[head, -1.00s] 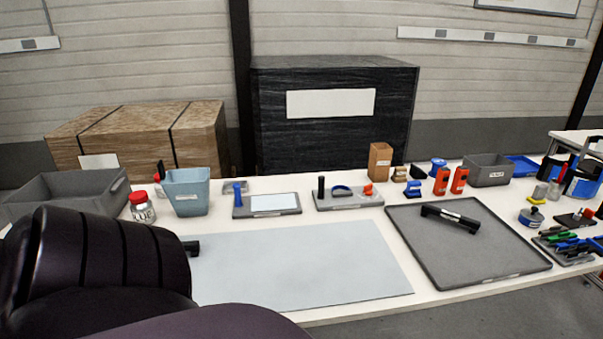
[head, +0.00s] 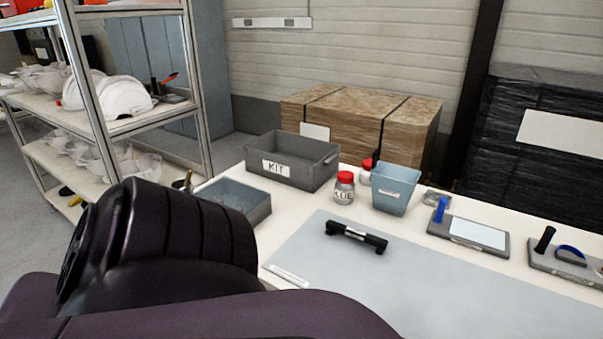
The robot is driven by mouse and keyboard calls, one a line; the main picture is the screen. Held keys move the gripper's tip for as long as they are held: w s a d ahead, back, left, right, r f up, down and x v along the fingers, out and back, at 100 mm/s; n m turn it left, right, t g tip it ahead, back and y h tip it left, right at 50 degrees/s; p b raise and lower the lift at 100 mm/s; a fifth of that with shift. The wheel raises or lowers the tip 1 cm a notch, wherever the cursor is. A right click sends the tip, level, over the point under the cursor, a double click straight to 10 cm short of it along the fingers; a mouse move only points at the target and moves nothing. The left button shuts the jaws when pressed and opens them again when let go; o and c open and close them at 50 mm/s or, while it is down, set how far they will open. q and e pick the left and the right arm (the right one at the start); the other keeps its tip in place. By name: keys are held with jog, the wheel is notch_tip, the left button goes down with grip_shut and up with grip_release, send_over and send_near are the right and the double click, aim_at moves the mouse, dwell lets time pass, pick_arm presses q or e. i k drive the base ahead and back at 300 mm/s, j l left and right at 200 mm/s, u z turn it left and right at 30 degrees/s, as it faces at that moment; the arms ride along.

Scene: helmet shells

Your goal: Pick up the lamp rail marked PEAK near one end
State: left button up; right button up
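A black rail (head: 356,236) with raised ends lies flat on the pale grey mat (head: 345,288), towards its back left. It has a small white label near its middle that is too small to read, so I cannot tell whether it says PEAK. Nothing holds the rail. A dark purple link of my own arm fills the lower left of the view and hides part of the table and mat. Neither of my grippers is in view.
Behind the rail stand a grey KIT bin (head: 292,160), a blue-grey tray (head: 232,198), a red-lidded GLUE jar (head: 344,188) and a light blue bin (head: 395,189). A shelf with white helmet shells (head: 108,92) stands left. The mat around the rail is clear.

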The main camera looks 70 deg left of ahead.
aim_at(382, 244)
jog(key=u, duration=1.95)
